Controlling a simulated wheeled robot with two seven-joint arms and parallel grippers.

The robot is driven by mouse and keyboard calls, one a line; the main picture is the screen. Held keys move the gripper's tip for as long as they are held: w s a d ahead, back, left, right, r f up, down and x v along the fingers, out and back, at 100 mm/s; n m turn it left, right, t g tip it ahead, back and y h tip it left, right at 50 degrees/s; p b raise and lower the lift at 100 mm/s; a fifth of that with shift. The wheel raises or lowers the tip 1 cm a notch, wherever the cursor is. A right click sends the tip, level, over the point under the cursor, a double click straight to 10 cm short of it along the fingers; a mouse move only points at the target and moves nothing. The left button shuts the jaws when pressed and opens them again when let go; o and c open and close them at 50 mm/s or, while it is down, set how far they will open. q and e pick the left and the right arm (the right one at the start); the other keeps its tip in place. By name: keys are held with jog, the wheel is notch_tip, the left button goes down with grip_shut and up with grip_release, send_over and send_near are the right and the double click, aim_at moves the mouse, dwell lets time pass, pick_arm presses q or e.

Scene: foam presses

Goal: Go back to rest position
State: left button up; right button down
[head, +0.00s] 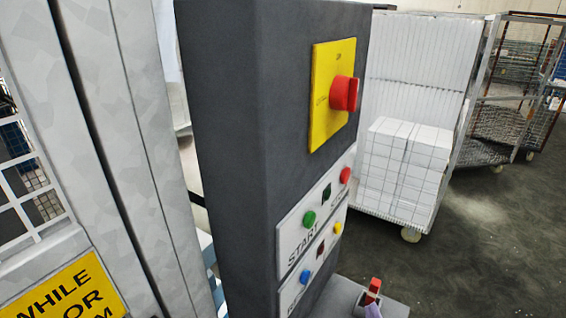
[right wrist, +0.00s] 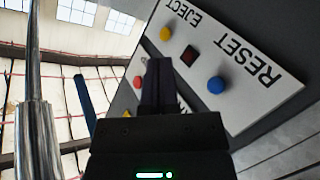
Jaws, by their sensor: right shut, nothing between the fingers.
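My right gripper (right wrist: 157,65) shows in the right wrist view as two dark fingers closed together, with nothing seen between them. It is in front of the control panel, whose labels appear upside down there. Its fingertips overlap the panel plate below the yellow button (right wrist: 166,33) and left of the blue button (right wrist: 216,84). I cannot tell whether they touch the panel. In the head view the gripper is not clearly made out. My left gripper is not in view.
The dark control post (head: 235,130) has a red knob (head: 344,93) on a yellow plate (head: 322,125), and a green START button (head: 309,219). A small red part (head: 375,285) sits at its foot. A cart of white foam blocks (head: 405,165) stands behind. Floor at right (head: 500,240) is clear.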

jog(key=s+a+f+m+g+y, duration=0.1)
jog(key=s+f+m+g, duration=0.1)
jog(key=s+g, duration=0.55)
jog(key=s+a+f+m+g+y, duration=0.15)
jog(key=s+g, duration=0.25)
jog(key=s, duration=0.6)
jog(key=s+f+g+h+b, duration=0.1)
jog(key=s+f+g+b, duration=0.15)
jog(key=f+b, duration=2.1)
jog(key=s+d+f, duration=0.1)
jog(key=s+f, duration=0.3)
jog(key=f, duration=0.6)
jog(key=s+d+f, duration=0.1)
jog(key=s+f, duration=0.4)
jog(key=f, duration=0.5)
jog(key=s+d+f+b, duration=0.1)
jog(key=s+f, duration=0.4)
jog(key=f, duration=0.5)
jog(key=shift+d+g, duration=0.25)
jog(key=shift+g, duration=0.15)
